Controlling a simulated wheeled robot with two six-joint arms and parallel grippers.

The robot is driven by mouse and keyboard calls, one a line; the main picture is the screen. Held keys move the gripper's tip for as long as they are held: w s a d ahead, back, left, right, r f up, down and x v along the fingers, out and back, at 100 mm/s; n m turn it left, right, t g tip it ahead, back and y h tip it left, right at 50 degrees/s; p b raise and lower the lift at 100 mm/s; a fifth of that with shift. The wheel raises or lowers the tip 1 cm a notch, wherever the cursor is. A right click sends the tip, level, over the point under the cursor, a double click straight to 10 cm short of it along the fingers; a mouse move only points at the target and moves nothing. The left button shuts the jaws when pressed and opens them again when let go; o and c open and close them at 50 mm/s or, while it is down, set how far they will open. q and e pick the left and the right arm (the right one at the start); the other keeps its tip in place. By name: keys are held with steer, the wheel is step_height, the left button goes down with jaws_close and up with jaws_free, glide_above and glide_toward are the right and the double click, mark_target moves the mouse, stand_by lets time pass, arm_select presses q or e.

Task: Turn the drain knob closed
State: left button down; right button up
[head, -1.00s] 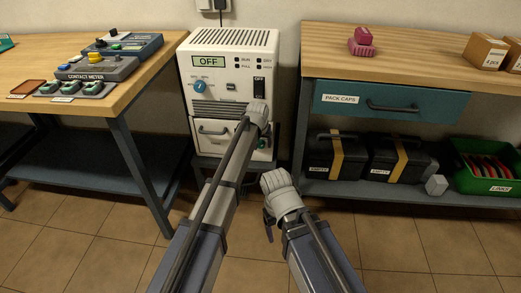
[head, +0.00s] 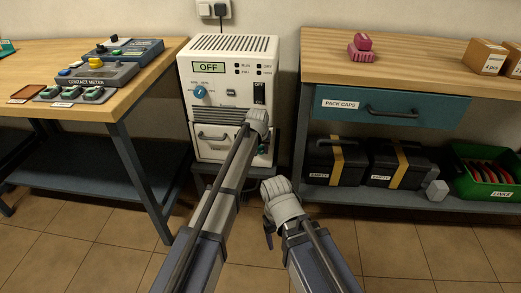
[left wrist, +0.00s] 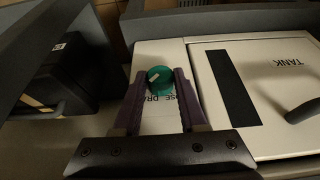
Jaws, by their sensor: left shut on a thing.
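The drain knob (left wrist: 160,74) is a round green knob with a pale mark, low on the front of the white machine (head: 213,119). In the left wrist view it sits between the two purple fingers of my left gripper (left wrist: 159,84), which is shut on it. Printed letters below the knob are partly covered by the gripper. In the head view my left wrist hides most of the knob. My right gripper (head: 268,236) hangs low in front of the machine, apart from it; its finger opening is not clear.
A drawer marked TANK (left wrist: 266,95) is beside the knob. The machine's display (head: 208,67) reads OFF, with a blue dial (head: 199,92) below it. A workbench (head: 150,85) stands left and a shelf bench (head: 315,150) right. Tiled floor is free in front.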

stand_by(0.3)
arm_select(q)
steer(key=shift+a+f+n+h+b, duration=0.25)
steer(key=shift+n+h+b, duration=0.4)
steer(key=shift+h+b, duration=2.3)
steer(key=shift+a+f+n+h+b, duration=0.3)
steer(key=shift+n+h+b, duration=0.4)
steer(key=shift+h+b, duration=2.2)
steer(key=shift+a+f+n+h+b, duration=0.25)
steer(key=shift+n+h+b, duration=0.4)
steer(key=shift+h+b, duration=2.3)
steer(key=shift+y+b, duration=0.95)
steer(key=shift+y, duration=0.05)
steer(key=shift+c, duration=2.2)
jaws_free()
steer(key=shift+w, duration=0.1)
steer(key=shift+a, duration=0.1)
